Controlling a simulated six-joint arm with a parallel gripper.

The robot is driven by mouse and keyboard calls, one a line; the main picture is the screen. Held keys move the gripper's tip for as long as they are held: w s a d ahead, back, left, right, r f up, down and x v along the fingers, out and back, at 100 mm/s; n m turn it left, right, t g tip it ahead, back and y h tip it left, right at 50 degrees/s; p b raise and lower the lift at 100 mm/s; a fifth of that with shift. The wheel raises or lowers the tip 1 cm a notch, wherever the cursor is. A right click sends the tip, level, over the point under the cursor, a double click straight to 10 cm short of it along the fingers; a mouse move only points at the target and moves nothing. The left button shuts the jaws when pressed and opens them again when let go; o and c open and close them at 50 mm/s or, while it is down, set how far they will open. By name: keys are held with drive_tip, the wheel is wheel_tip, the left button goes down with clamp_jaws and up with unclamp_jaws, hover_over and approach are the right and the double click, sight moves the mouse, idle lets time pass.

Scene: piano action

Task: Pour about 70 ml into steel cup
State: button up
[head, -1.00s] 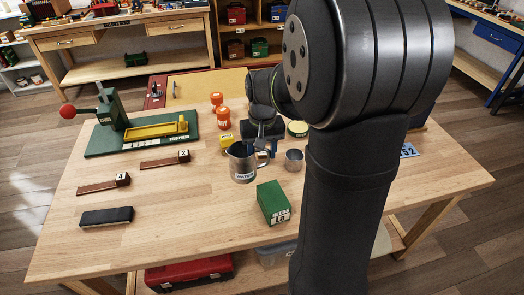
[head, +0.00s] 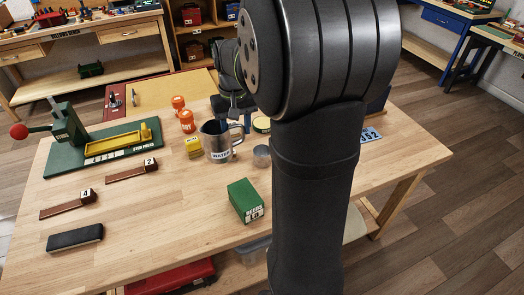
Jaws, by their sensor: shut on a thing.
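The metal jug (head: 216,144) with a WATER label stands roughly upright in the middle of the head view. My gripper (head: 236,119) is at its back right, shut on the jug by its handle side; the fingertips are partly hidden. The jug looks raised a little above the table. The small steel cup (head: 262,157) stands on the table just right of the jug, apart from it. The inside of the cup and the water level in the jug cannot be made out.
A green seed box (head: 245,202) stands in front of the cup. A yellow block (head: 193,147) and orange-lidded jars (head: 187,121) are left of the jug. A round tin (head: 262,125) sits behind the cup. A green press (head: 105,145) is further left.

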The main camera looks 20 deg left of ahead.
drive_tip(key=w+d, duration=0.9)
drive_tip(key=w, duration=0.4)
drive_tip(key=w+d, duration=0.8)
drive_tip(key=w, duration=0.5)
drive_tip(key=f, duration=1.5)
drive_tip(key=shift+s+a, duration=0.1)
drive_tip(key=shift+s, duration=0.2)
drive_tip(key=shift+a+r, duration=0.1)
drive_tip(key=shift+r, duration=0.1)
drive_tip(key=s+a+r+t+h, duration=0.5)
drive_tip(key=s+a+t+h, duration=0.2)
drive_tip(key=t+h, duration=0.1)
drive_tip(key=shift+r, duration=0.35)
drive_tip(key=shift+a+r+h, duration=0.15)
drive_tip(key=shift+a+h, duration=0.05)
drive_tip(key=shift+h, duration=0.1)
